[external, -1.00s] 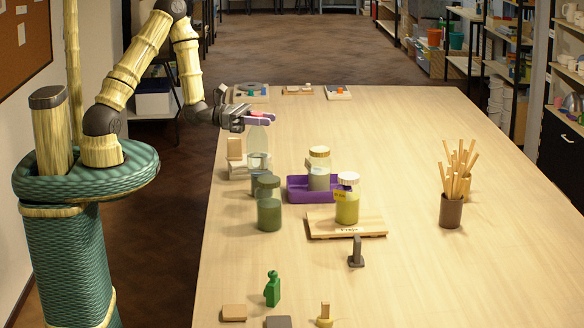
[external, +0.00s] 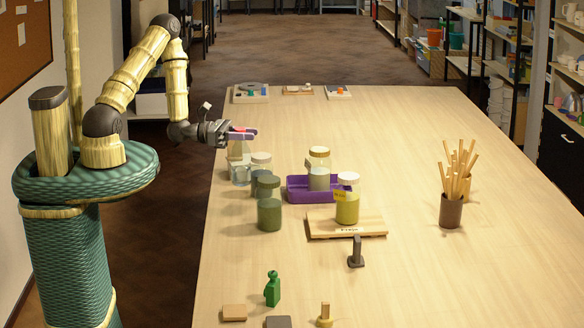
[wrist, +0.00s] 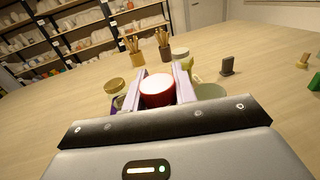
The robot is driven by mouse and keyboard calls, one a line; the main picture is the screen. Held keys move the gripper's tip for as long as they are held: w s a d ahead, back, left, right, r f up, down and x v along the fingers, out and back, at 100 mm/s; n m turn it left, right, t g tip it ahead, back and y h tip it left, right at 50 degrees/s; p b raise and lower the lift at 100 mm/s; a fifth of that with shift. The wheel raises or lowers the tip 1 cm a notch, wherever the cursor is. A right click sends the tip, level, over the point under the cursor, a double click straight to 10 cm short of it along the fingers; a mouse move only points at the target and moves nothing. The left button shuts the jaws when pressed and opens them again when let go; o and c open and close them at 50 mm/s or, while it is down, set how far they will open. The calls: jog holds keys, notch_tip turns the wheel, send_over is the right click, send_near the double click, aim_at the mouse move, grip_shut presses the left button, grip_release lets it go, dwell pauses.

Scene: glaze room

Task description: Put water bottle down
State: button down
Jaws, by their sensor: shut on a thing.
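The water bottle (external: 239,171) is clear, with a red cap (wrist: 157,90) that shows in the wrist view. It stands upright at the left edge of the table (external: 330,265). My gripper (external: 243,134) is above it, with its pale purple fingers shut on the bottle's top. In the wrist view the fingers (wrist: 159,88) lie on both sides of the red cap. The bottle's base is low, near the table top; I cannot tell whether it touches. The fingers hide part of the top in the external view.
Jars (external: 269,207) stand close to the bottle's right and front. A purple tray (external: 298,193) with a gold-lidded jar (external: 320,172) and a wooden board (external: 368,229) with a yellow jar (external: 347,205) lie further right. A cup of sticks (external: 451,211) stands far right. The table's middle right is clear.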

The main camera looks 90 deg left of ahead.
aim_at(250, 165)
jog(key=shift+f+p, duration=0.45)
jog(key=shift+f, duration=2.1)
jog(key=shift+f+p, duration=0.55)
jog(key=shift+f, duration=1.7)
jog(key=c, duration=1.1)
grip_release()
jog(key=shift+r, duration=0.1)
